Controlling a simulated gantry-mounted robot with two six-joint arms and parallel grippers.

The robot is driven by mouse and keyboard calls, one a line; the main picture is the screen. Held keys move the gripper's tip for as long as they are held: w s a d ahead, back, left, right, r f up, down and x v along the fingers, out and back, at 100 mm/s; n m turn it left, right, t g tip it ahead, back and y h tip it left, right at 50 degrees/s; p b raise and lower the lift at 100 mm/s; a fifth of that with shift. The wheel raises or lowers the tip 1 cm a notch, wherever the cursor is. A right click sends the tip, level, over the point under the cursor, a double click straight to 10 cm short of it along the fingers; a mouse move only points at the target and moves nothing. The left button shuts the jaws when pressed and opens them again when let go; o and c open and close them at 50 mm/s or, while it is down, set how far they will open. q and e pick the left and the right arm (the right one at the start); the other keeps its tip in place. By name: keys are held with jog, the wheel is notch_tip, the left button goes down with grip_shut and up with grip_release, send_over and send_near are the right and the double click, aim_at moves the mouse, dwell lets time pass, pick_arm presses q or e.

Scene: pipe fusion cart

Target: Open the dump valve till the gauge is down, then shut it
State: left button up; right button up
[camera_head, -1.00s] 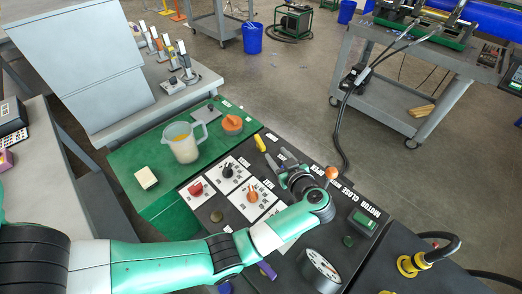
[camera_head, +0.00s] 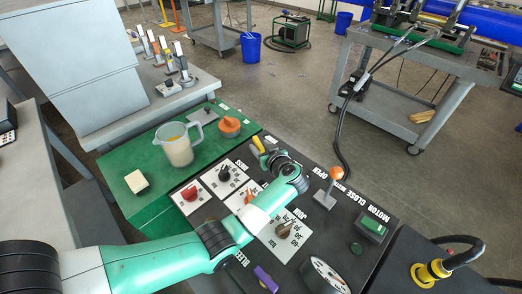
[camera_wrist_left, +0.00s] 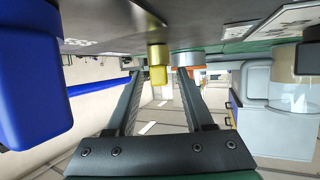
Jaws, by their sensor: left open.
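A small yellow handle (camera_head: 258,144) stands at the far edge of the black panel. My left gripper (camera_head: 266,157) is low beside it, its fingers pointing toward it. In the left wrist view the yellow handle (camera_wrist_left: 157,65) shows ahead between the two spread, empty fingers (camera_wrist_left: 160,90); I cannot tell whether they touch it. A round gauge (camera_head: 325,276) sits at the panel's near edge, its face too oblique to read. A purple lever (camera_head: 265,278) is near the "BLEED" lettering. No readable label marks the dump valve. My right gripper is out of view.
An orange-topped lever (camera_head: 335,174), a green button box (camera_head: 371,226) and a dark knob (camera_head: 283,231) stand right of my arm. A red knob (camera_head: 190,194) is left. The green table holds a jug (camera_head: 177,146), an orange-topped item (camera_head: 229,126) and a cream block (camera_head: 136,181).

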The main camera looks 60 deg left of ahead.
pick_arm(q)
grip_shut()
jog(key=shift+w+g, duration=0.1)
jog(key=shift+g, duration=0.2)
jog(key=shift+n+g+p, duration=0.3)
jog(key=shift+n, duration=0.1)
jog(key=shift+w+f+n+g, duration=0.1)
jog(key=shift+f+n+g, duration=0.05)
jog(key=shift+n+g, duration=0.15)
jog(key=b, duration=0.1)
jog(key=n+g+b, duration=0.1)
jog(key=b, duration=0.1)
jog(key=shift+w+f+b, duration=0.15)
jog(key=shift+f+b, duration=0.15)
jog(key=shift+r+n+g, duration=0.3)
jog(key=shift+g, duration=0.1)
jog(key=shift+r, duration=0.1)
grip_release()
